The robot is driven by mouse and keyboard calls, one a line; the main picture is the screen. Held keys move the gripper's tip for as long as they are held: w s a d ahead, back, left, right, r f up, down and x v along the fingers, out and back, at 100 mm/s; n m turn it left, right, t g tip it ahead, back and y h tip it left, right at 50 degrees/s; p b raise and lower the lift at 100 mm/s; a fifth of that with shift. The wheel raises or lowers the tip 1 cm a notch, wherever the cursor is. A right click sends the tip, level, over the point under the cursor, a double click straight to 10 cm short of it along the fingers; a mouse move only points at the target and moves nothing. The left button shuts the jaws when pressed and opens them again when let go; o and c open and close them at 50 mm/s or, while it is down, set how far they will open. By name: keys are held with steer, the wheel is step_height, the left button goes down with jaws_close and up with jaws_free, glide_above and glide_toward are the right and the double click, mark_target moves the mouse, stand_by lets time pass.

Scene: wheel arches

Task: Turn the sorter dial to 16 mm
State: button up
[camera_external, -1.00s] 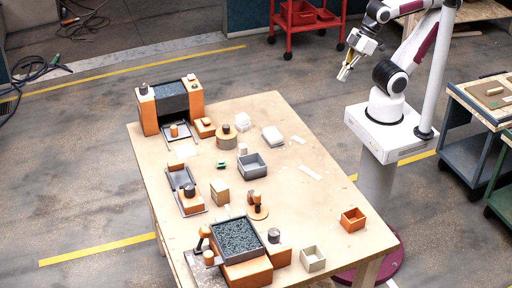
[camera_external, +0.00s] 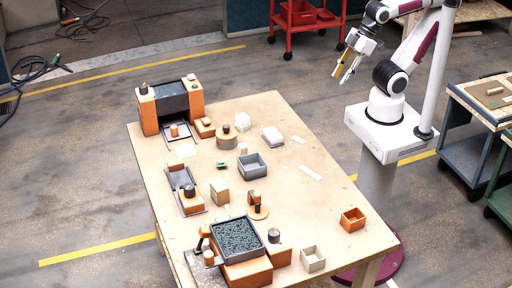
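Which part is the sorter dial I cannot tell for sure, and no 16 mm marking can be read at this size. A round tan drum with a dark knob on top (camera_external: 226,139) stands on the far half of the table. A flat tan disc (camera_external: 261,214) with an upright orange and dark part (camera_external: 256,201) stands nearer the front. My gripper (camera_external: 340,79) is in the air beyond the table's right edge, well apart from both. Its two fingers are spread and nothing shows between them.
The table (camera_external: 310,210) holds an orange-sided machine (camera_external: 172,100) at the back and a dark granule-filled tray (camera_external: 237,238) at the front. The right middle is mostly clear.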

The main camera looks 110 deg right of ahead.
steer(key=w+a+r+n+t, duration=0.1)
steer(key=w+a, duration=0.1)
steer(key=w, duration=0.7)
steer(key=w+a+r+n+t, duration=0.1)
steer(key=w+a+t, duration=0.15)
steer(key=w, duration=0.65)
steer(key=w+a+f+n+t+y, duration=0.1)
steer(key=w+a+f+t+y, duration=0.15)
steer(key=w+a, duration=0.65)
steer(key=w+a+f+n+t+y, duration=0.15)
steer(key=w+a+f, duration=0.25)
steer(key=w+a, duration=0.55)
steer(key=n+y, duration=0.3)
steer(key=y, duration=0.4)
glide_toward(274, 232)
steer(key=shift+w+a+f+t, duration=0.5)
steer(key=shift+w+a, duration=0.2)
steer(key=shift+a, duration=0.1)
steer(key=shift+w, duration=0.1)
steer(key=shift+x, duration=3.75)
